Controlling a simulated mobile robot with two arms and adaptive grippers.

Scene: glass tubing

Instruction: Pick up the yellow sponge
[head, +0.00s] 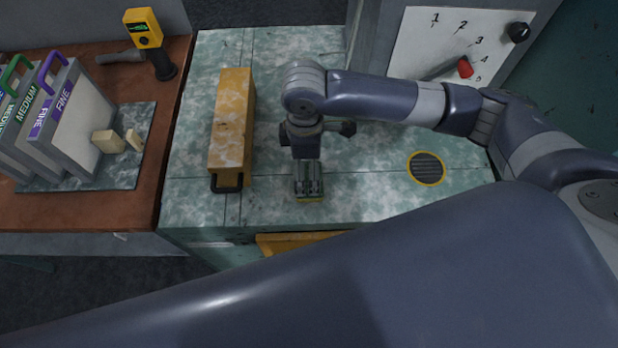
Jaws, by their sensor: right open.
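My right gripper (308,184) points down over the green and white worktop, near its front edge. Its jaws are open. A small piece with yellow-green edges, which looks like the yellow sponge (309,199), shows right at the fingertips. The fingers cover most of it, and I cannot tell whether they touch it. My left gripper is not in view.
A long worn yellow box (232,120) with a black handle lies left of the gripper. A round black vent (426,168) with a yellow rim is to the right. A numbered panel (455,45) stands behind. Labelled boards (72,115) stand on the left bench.

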